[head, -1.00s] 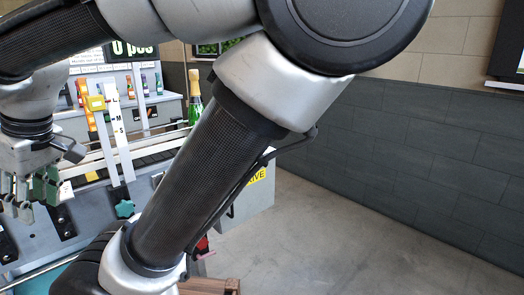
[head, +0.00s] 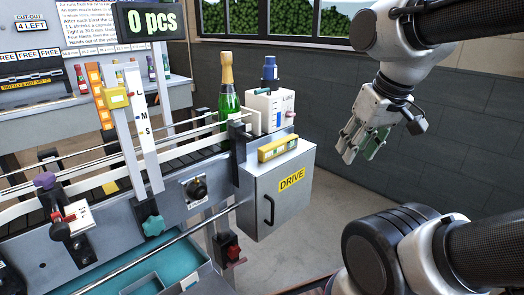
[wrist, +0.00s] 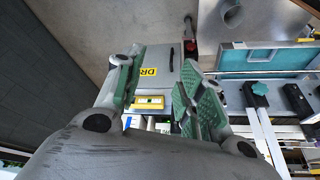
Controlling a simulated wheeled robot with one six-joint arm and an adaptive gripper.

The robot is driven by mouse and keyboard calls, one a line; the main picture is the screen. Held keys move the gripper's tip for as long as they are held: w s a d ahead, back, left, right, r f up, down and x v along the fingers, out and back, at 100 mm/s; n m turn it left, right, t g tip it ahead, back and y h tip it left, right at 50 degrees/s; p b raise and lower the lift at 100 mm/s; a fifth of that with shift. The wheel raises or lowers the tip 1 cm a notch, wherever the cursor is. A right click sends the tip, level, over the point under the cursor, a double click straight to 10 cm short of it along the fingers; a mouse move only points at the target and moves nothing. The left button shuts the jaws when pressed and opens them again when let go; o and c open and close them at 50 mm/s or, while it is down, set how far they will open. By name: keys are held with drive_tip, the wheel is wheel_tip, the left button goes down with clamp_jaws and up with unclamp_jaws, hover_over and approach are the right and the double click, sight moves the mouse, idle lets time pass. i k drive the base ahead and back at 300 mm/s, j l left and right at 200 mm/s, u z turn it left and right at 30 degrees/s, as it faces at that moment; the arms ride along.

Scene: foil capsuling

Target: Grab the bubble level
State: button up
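The bubble level (head: 278,148) is a yellow bar with a lighter window. It lies on top of the grey drive box, near its front edge. In the wrist view the level (wrist: 149,102) shows between my finger pads, with the box beyond it. My gripper (head: 361,146) hangs in the air to the right of the level in the head view, pointing down, clear of it. Its green-padded fingers (wrist: 158,93) are spread apart with nothing held between them.
The grey drive box (head: 262,208) has a handle and a yellow label. A white lube unit (head: 268,110) with a blue-topped bottle and a green gold-topped bottle (head: 228,90) stand behind the level. Conveyor rails run to the left. The floor at right is free.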

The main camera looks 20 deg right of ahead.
sight(267, 152)
drive_tip(key=z, duration=0.3)
drive_tip(key=i+l+u, duration=0.3)
drive_tip(key=l+u, duration=0.25)
drive_tip(key=l, duration=0.15)
drive_tip(key=i+l+u, duration=0.15)
drive_tip(key=l+u, duration=0.15)
drive_tip(key=l, duration=0.15)
drive_tip(key=l+u, duration=0.3)
drive_tip(key=l, duration=0.15)
drive_tip(key=i, duration=0.05)
